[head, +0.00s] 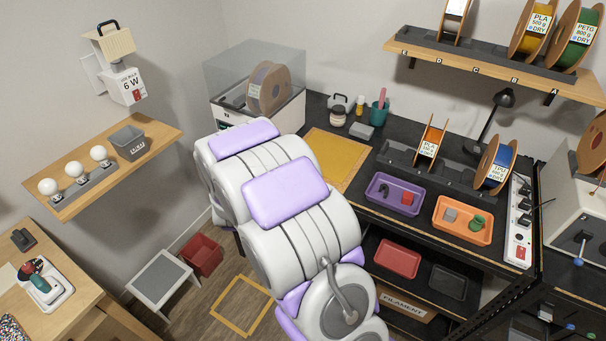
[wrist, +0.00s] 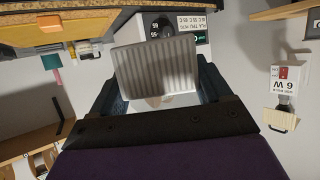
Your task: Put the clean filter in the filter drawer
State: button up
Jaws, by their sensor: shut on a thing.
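In the wrist view my gripper (wrist: 160,88) is shut on a light grey pleated filter (wrist: 156,62), with a dark finger on each side of it. The filter is held up in front of a white appliance (wrist: 202,48) with black round dials and a printed label. The filter covers part of that appliance. In the head view a white appliance with a clear lid (head: 250,58) and a spool inside stands behind my arm. My arm hides my gripper and the filter there. I cannot make out the filter drawer in either view.
A wall unit marked 6 W (head: 124,86) and a shelf (head: 160,132) with bulbs are at left. The bench holds a yellow mat (head: 338,160), a purple tray (head: 394,208) and an orange tray (head: 463,236). A step stool (head: 164,280) and red bin (head: 203,258) stand on the floor.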

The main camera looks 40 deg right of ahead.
jog(key=s+d+f+m+g+h+p, duration=0.1)
jog(key=s+d+m+g+h+p, duration=0.1)
jog(key=s+d+m+g+h, duration=0.75)
jog(key=w+d+t+y, duration=0.1)
jog(key=w+d, duration=0.1)
jog(key=d, duration=0.1)
jog(key=w+d+f+n+t+y, duration=0.1)
jog(key=w+d, duration=0.2)
jog(key=d, duration=0.1)
jog(key=w+d+f+n+t+y+b, duration=0.1)
jog(key=w+d+y, duration=0.1)
jog(key=w+d, duration=0.1)
jog(key=shift+d+t, duration=0.25)
jog(key=shift+d, duration=0.35)
jog(key=shift+w+d, duration=0.15)
jog(key=shift+w, duration=0.2)
jog(key=f, duration=0.2)
jog(key=d+f+b, duration=0.1)
jog(key=f, duration=0.1)
jog(key=shift+d, duration=0.15)
jog(key=shift+a+r, duration=0.15)
jog(key=shift+a, duration=0.3)
jog(key=o, duration=0.9)
jog(key=shift+c, duration=0.2)
jog(key=shift+o, duration=0.7)
jog(key=shift+d, duration=0.25)
jog(key=p+v, duration=0.1)
jog(key=v, duration=1.1)
jog(key=shift+r+p, duration=0.15)
jog(key=shift+p, duration=0.25)
